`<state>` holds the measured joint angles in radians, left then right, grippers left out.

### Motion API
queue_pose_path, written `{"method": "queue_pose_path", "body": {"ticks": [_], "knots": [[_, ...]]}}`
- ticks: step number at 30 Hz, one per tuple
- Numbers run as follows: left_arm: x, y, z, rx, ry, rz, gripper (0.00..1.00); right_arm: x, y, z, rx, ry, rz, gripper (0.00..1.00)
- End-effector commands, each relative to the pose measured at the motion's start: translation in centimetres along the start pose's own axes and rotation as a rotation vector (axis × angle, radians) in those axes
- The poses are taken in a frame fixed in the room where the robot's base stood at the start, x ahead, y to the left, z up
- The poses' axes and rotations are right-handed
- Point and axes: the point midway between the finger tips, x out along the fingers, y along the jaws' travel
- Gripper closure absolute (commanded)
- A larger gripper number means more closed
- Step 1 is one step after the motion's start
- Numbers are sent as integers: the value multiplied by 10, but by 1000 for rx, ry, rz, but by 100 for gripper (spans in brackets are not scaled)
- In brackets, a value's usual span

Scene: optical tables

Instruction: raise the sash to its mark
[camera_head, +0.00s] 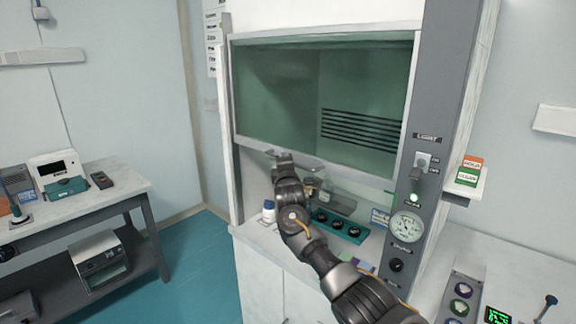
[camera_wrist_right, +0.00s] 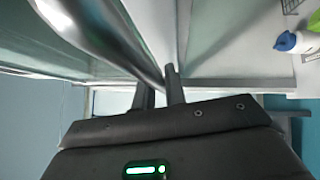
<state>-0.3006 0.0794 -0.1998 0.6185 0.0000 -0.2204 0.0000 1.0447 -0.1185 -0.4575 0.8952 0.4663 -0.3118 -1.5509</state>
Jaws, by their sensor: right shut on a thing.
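The fume hood's sash (camera_head: 280,95) is a greenish glass pane in the head view. Its lower edge hangs partway down, with an open gap above the worktop. A silver handle bar (camera_wrist_right: 105,35) crosses the upper left of the right wrist view. My right gripper (camera_head: 283,156) is at the sash's lower edge, left of its middle. In the right wrist view its fingers (camera_wrist_right: 160,85) are close together at the bar's end, shut on the handle. The arm hides part of the lower edge. I cannot make out a height mark. My left gripper is not in view.
Inside the hood stand a white bottle (camera_head: 269,211) and a teal rack (camera_head: 340,226) with dark round pieces. A grey control post (camera_head: 437,110) with a gauge (camera_head: 406,227) borders the hood on the right. A side bench (camera_head: 110,190) stands at the left, with clear floor (camera_head: 205,260) between.

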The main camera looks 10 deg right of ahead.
Motion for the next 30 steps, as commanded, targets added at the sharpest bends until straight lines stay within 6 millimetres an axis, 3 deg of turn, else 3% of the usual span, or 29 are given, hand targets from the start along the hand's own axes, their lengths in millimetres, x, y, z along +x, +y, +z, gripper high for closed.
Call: {"method": "queue_pose_path", "body": {"ticks": [6,7,9,20,30], "knots": [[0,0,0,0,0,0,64,0,1,0,1,0,3,100],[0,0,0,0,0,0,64,0,1,0,1,0,3,84],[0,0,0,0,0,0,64,0,1,0,1,1,2,78],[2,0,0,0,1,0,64,-4,-1,0,0,1,1,78],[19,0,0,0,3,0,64,-50,-4,0,2,2,3,78]]}}
